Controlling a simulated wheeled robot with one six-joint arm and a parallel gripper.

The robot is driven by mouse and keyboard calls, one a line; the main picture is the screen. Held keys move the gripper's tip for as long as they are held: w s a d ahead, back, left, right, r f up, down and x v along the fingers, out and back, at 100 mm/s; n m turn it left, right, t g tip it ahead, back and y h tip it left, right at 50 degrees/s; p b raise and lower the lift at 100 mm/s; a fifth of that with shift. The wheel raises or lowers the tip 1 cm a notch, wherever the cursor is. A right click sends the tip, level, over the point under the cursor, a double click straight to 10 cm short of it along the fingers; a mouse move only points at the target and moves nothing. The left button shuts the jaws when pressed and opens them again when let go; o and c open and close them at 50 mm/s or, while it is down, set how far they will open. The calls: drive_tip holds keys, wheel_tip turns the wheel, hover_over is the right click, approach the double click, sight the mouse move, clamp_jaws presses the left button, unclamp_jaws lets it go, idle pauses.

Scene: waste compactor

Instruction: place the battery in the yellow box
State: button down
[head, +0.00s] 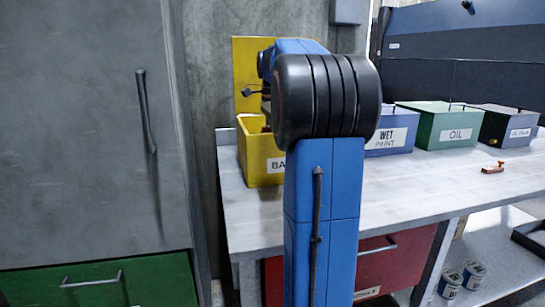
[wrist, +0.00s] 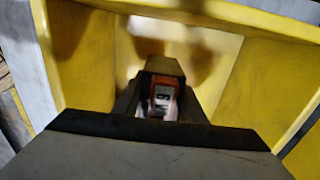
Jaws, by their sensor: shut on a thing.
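The yellow box (head: 259,165) stands at the left end of the workbench in the head view, its label partly hidden by my arm. In the wrist view the inside of the yellow box (wrist: 240,75) fills most of the picture. My gripper (wrist: 162,100) points down into the box opening. It is shut on the battery (wrist: 162,98), a small orange and white thing between the fingers. I cannot tell whether the battery touches the box floor. In the head view my arm hides most of the gripper and the battery.
The blue wet paint box (head: 390,140), the green oil box (head: 447,128) and a dark grey box (head: 508,127) stand along the bench (head: 420,182). A small red object (head: 493,168) lies at the right. A grey cabinet (head: 85,130) stands at the left.

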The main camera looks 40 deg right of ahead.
drive_tip(key=shift+f, duration=2.1)
drive_tip(key=shift+f, duration=0.1)
drive_tip(key=c, duration=1.1)
unclamp_jaws()
wheel_tip(320, 180, up, 11)
drive_tip(key=shift+r, duration=0.6)
drive_tip(key=shift+a, duration=0.1)
